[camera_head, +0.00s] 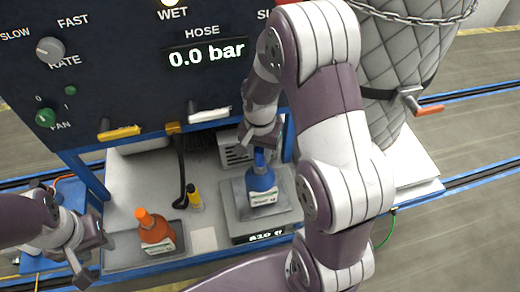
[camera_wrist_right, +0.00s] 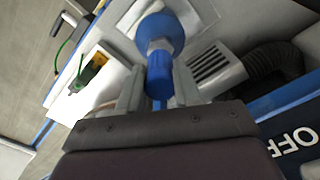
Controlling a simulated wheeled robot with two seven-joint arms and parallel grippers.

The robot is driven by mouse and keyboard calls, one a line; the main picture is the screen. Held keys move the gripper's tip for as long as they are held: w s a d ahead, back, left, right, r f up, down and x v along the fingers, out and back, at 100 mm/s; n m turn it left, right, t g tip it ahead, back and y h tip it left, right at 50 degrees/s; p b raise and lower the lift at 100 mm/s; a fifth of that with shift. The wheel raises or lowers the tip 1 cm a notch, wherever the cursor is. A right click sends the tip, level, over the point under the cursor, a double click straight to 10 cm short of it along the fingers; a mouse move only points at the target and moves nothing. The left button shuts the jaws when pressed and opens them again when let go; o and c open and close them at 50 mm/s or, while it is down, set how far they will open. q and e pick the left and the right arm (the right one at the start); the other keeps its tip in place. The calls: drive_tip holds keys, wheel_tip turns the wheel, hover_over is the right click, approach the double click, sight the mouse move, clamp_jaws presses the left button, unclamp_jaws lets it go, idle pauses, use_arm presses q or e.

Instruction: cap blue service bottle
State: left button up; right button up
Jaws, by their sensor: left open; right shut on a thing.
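The blue service bottle (camera_head: 262,192) stands upright on the scale (camera_head: 245,222), with a white label. My right gripper (camera_head: 261,146) is directly above it, pointing down. In the right wrist view, my right gripper (camera_wrist_right: 158,92) is shut on a blue cap (camera_wrist_right: 158,78), in line with the neck of the blue bottle (camera_wrist_right: 157,27). A pale band of neck shows between cap and bottle body; I cannot tell whether the cap is seated. My left gripper (camera_head: 90,243) is open and empty at the left, beside the orange bottle (camera_head: 155,232).
A small yellow and black item (camera_head: 195,198) stands between the bottles, near a black hanging hose (camera_head: 181,170). The control panel (camera_head: 120,65) rises behind the bench. A grey quilted tank (camera_head: 395,65) with an orange-handled valve (camera_head: 425,108) is at the right.

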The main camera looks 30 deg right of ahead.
sight(260, 150)
drive_tip(key=shift+f+b, duration=0.75)
drive_tip(key=shift+f, duration=0.45)
drive_tip(key=o, duration=1.1)
wheel_tip(260, 150, up, 12)
drive_tip(key=shift+f+b, duration=0.1)
drive_tip(key=shift+b, duration=0.55)
drive_tip(key=shift+r, duration=0.45)
